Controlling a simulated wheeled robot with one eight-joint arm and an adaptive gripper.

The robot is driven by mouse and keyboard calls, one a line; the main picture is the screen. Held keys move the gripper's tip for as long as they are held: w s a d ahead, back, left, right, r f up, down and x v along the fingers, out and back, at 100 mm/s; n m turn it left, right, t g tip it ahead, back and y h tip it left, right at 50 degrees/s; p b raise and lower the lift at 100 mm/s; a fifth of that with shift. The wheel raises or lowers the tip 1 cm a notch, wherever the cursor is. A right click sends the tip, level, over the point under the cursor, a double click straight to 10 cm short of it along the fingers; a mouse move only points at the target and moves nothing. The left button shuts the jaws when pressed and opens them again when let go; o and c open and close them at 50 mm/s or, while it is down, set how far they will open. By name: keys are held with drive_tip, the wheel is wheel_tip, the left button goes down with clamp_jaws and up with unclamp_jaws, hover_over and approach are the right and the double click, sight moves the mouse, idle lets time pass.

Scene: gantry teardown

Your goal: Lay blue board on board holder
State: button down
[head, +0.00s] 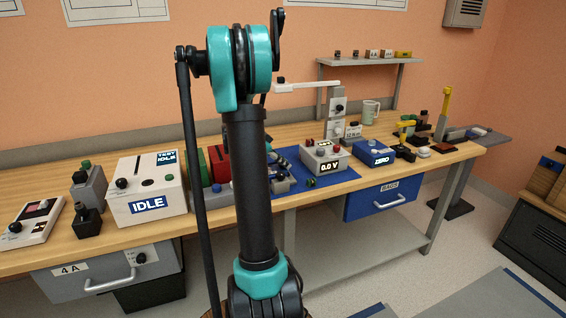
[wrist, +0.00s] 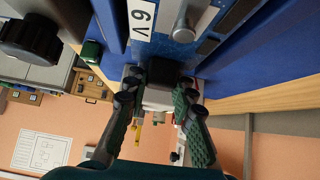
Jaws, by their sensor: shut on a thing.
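In the wrist view my gripper (wrist: 160,90) is shut, with a pale grey and black end piece between its fingers. This piece appears to belong to the speckled blue board (wrist: 163,48), which carries a white 6 V label and a metal cylinder. The board's far part runs out of the top of the frame. In the head view my arm hides most of the gripper and the board. I cannot make out the board holder for sure; a blue mat (head: 335,177) lies on the bench right of my arm, partly hidden.
A white IDLE box (head: 146,192) stands left of my arm, beside a red block (head: 217,164). A 0.0 V meter (head: 325,159) and a blue ZERO box (head: 374,153) stand to the right. A raised shelf (head: 366,61) is behind. The bench (head: 440,160) has little clear room.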

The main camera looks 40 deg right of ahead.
drive_tip(key=shift+f, duration=0.15)
drive_tip(key=c, duration=1.2)
unclamp_jaws()
drive_tip(key=v, duration=1.2)
drive_tip(key=shift+a, duration=0.1)
